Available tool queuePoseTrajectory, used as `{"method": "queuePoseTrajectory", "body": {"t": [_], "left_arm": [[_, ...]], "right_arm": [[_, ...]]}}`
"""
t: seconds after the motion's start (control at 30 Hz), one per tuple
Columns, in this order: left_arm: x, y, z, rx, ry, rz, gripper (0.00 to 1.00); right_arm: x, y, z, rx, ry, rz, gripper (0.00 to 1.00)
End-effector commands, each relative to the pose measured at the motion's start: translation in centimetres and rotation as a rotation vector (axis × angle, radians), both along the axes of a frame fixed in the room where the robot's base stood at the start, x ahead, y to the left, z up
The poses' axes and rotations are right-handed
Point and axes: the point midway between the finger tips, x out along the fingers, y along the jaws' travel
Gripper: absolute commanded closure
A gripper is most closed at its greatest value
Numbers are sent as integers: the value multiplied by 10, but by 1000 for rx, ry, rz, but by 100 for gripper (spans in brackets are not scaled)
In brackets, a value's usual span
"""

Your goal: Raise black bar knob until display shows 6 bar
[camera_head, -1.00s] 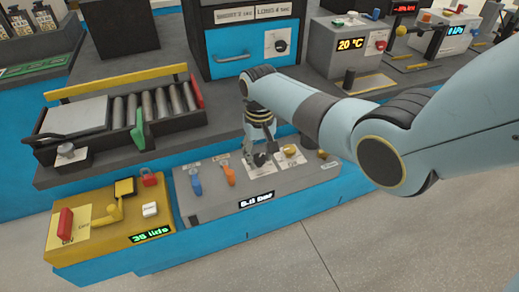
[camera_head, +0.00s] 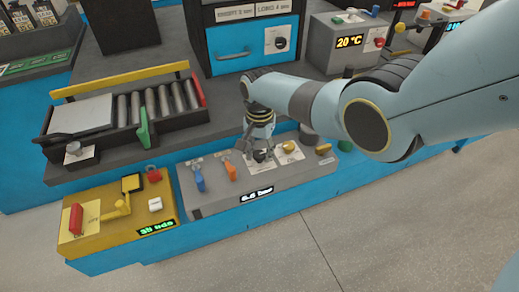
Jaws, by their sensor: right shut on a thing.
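The grey panel (camera_head: 225,197) stands on the lower blue bench. Its black bar knob (camera_head: 262,157) sits on a white plate and is mostly hidden under my right gripper (camera_head: 258,149). My right gripper points down and is shut on the knob. The display (camera_head: 257,194) on the panel's front edge shows small white digits and "bar"; the digits are too blurred to read surely. My left gripper is not in view.
A yellow box (camera_head: 90,240) sits further left.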

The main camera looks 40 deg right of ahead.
Motion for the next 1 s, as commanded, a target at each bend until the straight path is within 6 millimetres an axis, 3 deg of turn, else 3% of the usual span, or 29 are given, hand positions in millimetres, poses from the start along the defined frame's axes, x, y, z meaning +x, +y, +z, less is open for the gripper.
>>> {"method": "queuePoseTrajectory", "body": {"t": [0.57,0.6,0.7,0.77,1.0], "left_arm": [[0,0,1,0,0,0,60],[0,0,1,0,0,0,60],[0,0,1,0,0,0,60],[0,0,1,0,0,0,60],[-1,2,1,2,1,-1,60]], "right_arm": [[1,0,1,0,-4,-32,97],[1,0,1,0,-4,-32,61],[1,0,1,-1,-3,-32,48],[1,0,1,-1,-3,-31,41],[0,0,0,0,-1,-31,41]]}}
